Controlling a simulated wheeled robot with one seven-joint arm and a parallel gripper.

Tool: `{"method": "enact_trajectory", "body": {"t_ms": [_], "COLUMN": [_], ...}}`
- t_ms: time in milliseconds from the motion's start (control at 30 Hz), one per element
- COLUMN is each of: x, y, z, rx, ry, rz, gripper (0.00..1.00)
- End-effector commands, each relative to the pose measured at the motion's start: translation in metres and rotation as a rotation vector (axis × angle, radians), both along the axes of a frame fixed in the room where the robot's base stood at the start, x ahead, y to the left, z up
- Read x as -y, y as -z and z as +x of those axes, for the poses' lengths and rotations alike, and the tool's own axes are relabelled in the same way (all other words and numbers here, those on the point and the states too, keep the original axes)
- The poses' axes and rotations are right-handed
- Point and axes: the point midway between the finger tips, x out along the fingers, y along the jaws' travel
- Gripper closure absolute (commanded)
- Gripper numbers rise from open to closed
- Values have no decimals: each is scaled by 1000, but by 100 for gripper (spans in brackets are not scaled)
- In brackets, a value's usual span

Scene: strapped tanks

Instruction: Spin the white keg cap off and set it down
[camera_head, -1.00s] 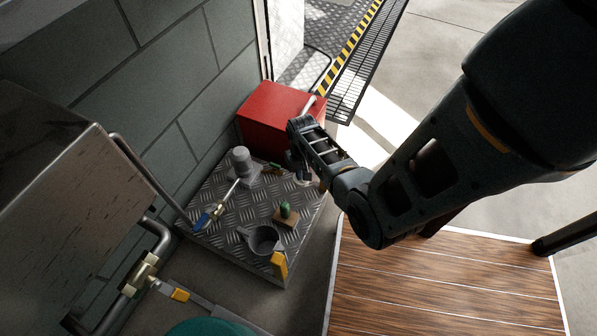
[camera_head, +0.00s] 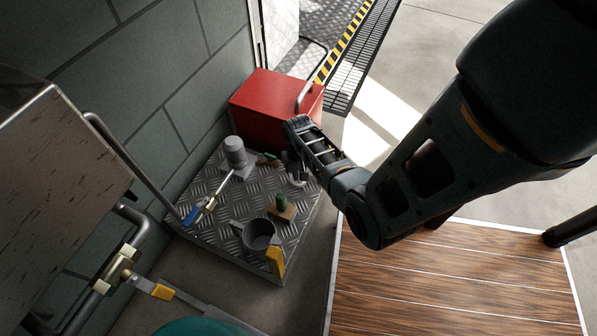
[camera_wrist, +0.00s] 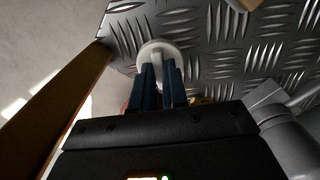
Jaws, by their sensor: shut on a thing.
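My gripper (camera_head: 297,172) is low over the far right part of the checker-plate platform (camera_head: 210,240). In the wrist view its two dark blue fingers (camera_wrist: 159,64) are close together on a round white cap (camera_wrist: 153,47). The cap shows as a small pale patch under the gripper in the head view (camera_head: 297,183). The fingers hide part of the cap. I cannot tell whether it touches the plate. A teal rounded top (camera_head: 205,327) shows at the bottom edge of the head view; I cannot tell if it is the keg.
A red box (camera_head: 270,105) stands just behind my gripper. A wooden deck (camera_head: 440,280) lies right.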

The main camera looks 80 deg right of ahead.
Motion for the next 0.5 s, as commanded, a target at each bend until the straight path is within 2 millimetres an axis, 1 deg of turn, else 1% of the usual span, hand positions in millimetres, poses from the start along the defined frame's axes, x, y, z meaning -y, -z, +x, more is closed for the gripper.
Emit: {"method": "enact_trajectory", "body": {"t_ms": [100, 133, 433, 500], "x": [0, 0, 0, 0], "y": [-1, -1, 0, 0], "z": [0, 0, 0, 0], "rx": [0, 0, 0, 0], "ry": [0, 0, 0, 0], "rz": [0, 0, 0, 0], "gripper": [100, 86, 57, 57]}}
